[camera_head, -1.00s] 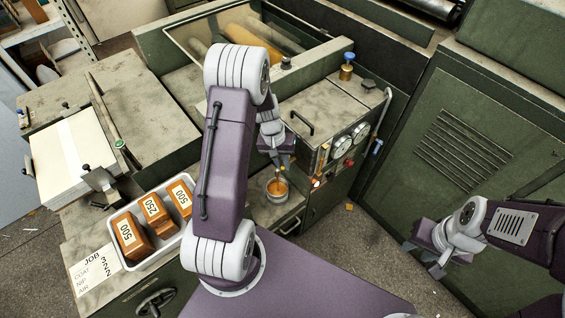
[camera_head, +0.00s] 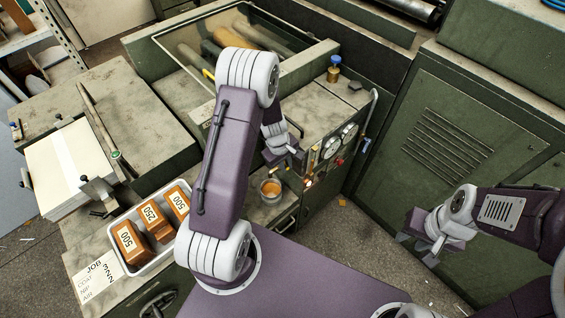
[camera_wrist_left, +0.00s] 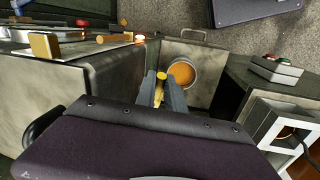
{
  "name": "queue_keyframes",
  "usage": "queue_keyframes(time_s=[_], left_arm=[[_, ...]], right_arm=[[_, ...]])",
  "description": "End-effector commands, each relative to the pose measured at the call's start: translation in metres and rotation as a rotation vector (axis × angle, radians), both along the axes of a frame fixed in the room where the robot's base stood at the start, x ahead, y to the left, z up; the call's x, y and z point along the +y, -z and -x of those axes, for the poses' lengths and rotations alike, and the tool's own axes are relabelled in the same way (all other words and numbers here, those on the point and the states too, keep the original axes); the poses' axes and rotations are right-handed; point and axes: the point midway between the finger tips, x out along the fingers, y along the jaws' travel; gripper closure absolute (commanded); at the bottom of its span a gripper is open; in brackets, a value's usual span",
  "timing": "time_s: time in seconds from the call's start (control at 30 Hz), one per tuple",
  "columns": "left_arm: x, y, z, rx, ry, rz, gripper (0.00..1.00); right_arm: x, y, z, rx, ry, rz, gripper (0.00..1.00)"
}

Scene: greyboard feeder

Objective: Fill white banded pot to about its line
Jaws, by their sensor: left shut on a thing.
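The white banded pot (camera_head: 270,194) stands on a low shelf at the front of the green machine and holds orange liquid. In the left wrist view the pot (camera_wrist_left: 193,84) shows from above, just beyond my fingers; its fill line cannot be made out. My left gripper (camera_head: 296,161) is above and right of the pot in the head view. In the left wrist view its fingers (camera_wrist_left: 160,88) are shut on a small yellow, brass-like part (camera_wrist_left: 158,91), mostly hidden between them. My right gripper (camera_head: 420,246) hangs empty at the right, its fingers apart, away from the pot.
A white tray (camera_head: 146,268) with several labelled brown blocks stands left of my left arm. Gauges (camera_head: 331,147) and knobs line the machine front beside my left gripper. A green louvred cabinet (camera_head: 450,150) stands at the right. Open floor lies between.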

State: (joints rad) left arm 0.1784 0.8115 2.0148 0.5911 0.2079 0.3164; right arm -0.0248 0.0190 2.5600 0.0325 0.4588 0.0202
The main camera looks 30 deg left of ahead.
Motion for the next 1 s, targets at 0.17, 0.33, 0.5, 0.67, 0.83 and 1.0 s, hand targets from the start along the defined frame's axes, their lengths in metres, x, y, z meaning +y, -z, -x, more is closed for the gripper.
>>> queue_keyframes(time_s=[0.17, 0.33, 0.5, 0.67, 0.83, 1.0], left_arm=[[-0.001, -0.003, -0.005, -0.004, -0.098, -0.003, 1.0], [-0.003, -0.002, -0.009, -0.007, -0.159, -0.003, 1.0], [-0.003, -0.001, -0.01, -0.006, -0.19, -0.003, 1.0], [-0.003, -0.001, -0.01, -0.008, -0.201, -0.003, 1.0], [-0.003, -0.001, -0.01, -0.008, -0.202, -0.003, 1.0], [-0.003, -0.001, -0.011, -0.008, -0.202, -0.004, 0.75]], right_arm=[[0.0, -0.014, 0.0, 0.0, 0.0, 0.0, 0.65], [0.0, -0.02, 0.0, 0.0, 0.0, 0.0, 0.65], [0.0, -0.022, 0.0, 0.0, 0.0, 0.0, 0.65], [0.0, -0.023, 0.0, 0.0, 0.0, 0.0, 0.65], [0.0, -0.023, 0.0, 0.0, 0.0, 0.0, 0.65], [0.0, -0.023, 0.0, 0.0, 0.0, 0.0, 0.65]])
